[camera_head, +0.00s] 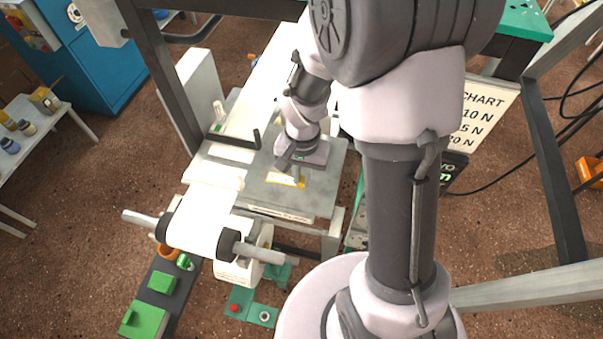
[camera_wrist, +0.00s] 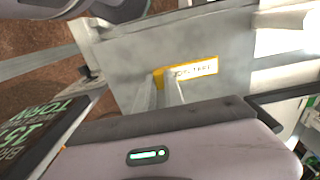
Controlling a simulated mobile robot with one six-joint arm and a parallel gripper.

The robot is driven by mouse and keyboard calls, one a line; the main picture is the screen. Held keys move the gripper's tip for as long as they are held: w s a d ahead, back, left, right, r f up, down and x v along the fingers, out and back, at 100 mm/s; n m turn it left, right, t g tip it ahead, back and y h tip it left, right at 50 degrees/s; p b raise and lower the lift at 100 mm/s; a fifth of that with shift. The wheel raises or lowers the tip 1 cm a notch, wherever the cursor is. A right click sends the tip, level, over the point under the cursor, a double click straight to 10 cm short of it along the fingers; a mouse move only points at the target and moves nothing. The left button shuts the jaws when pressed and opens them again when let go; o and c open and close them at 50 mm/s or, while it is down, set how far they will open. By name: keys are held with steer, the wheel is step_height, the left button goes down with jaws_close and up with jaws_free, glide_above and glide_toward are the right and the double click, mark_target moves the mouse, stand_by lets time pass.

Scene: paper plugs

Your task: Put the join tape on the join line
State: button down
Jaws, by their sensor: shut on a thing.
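The join tape (camera_wrist: 196,71) is a small flat piece with a yellow edge and a white lettered face. It also shows as a yellow patch in the head view (camera_head: 284,180). My gripper (camera_wrist: 168,92) is shut on its near left end, over the grey metal plate (camera_wrist: 140,55). I cannot tell whether the tape touches the plate. I cannot make out the join line; my arm hides part of the work area.
A white paper web (camera_head: 202,215) runs over a roller at the front left. A dark bar with an upright post (camera_head: 235,140) stands left of my gripper. A chart board (camera_head: 482,112) is at the right. Dark frame posts (camera_head: 160,70) rise beside the machine.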

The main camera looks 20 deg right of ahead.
steer(key=shift+f, duration=0.15)
steer(key=c, duration=1.4)
jaws_free()
steer(key=shift+c, duration=0.2)
